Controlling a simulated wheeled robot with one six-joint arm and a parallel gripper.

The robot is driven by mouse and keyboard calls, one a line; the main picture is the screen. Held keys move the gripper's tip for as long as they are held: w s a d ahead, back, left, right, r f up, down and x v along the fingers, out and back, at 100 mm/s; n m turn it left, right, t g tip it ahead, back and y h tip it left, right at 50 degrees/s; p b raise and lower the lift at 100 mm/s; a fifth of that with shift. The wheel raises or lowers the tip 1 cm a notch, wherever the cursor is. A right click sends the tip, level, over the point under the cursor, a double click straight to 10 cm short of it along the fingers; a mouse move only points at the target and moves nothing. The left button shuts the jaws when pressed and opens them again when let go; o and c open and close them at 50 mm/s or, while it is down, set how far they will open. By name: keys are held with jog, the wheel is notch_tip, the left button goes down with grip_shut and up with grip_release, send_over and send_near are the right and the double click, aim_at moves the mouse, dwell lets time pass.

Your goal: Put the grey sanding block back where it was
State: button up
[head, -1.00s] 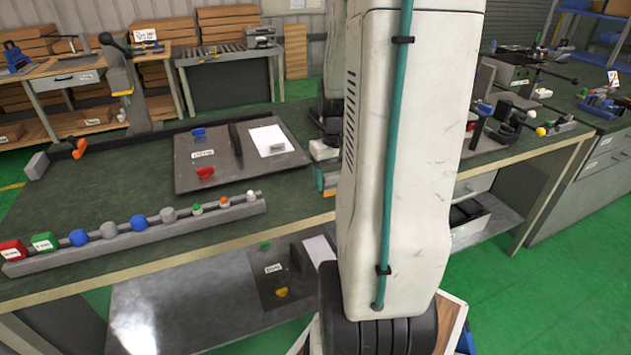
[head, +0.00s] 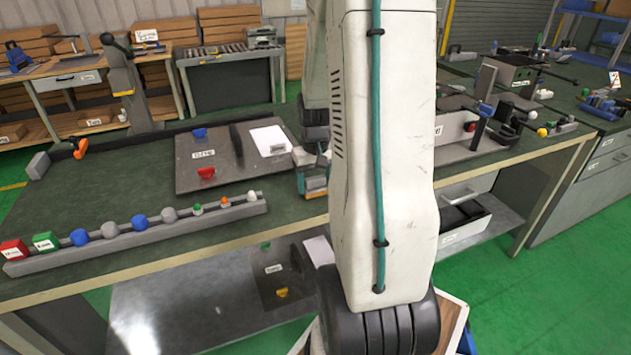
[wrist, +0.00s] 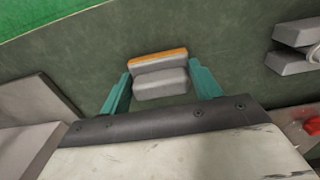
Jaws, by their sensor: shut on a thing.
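The grey sanding block (wrist: 160,85) has an orange layer along one long side. In the wrist view it sits between the two teal fingers of my gripper (wrist: 161,78), which are shut on it at its ends. In the head view the block (head: 316,192) shows low over the green bench near its front edge, with my gripper (head: 312,181) around it, partly hidden by my arm. I cannot tell whether the block touches the bench top.
A dark board (head: 222,175) with a white sheet (head: 268,139) and red and blue pieces lies left of my gripper. A grey rail (head: 150,236) with several coloured knobs runs along the front left. Grey blocks (wrist: 290,63) show at right in the wrist view.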

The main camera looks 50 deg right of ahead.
aim_at(315, 178)
jog(key=o, duration=1.1)
jog(key=shift+f, duration=0.1)
jog(key=shift+o, duration=0.2)
notch_tip(315, 178, up, 12)
jog(key=a+r+n, duration=0.1)
jog(key=a+r, duration=0.1)
jog(key=a, duration=0.3)
jog(key=s+a+r+n, duration=0.1)
jog(key=a+r, duration=0.1)
jog(key=a, duration=0.4)
jog(key=a+r+n, duration=0.1)
jog(key=a+r, duration=0.2)
jog(key=a, duration=0.2)
jog(key=s+a+n+t, duration=0.1)
jog(key=s+a+n, duration=0.2)
jog(key=s+a, duration=0.8)
jog(key=a+r, duration=0.1)
jog(key=a, duration=0.2)
jog(key=shift+s+a, duration=0.15)
jog(key=shift+s, duration=0.15)
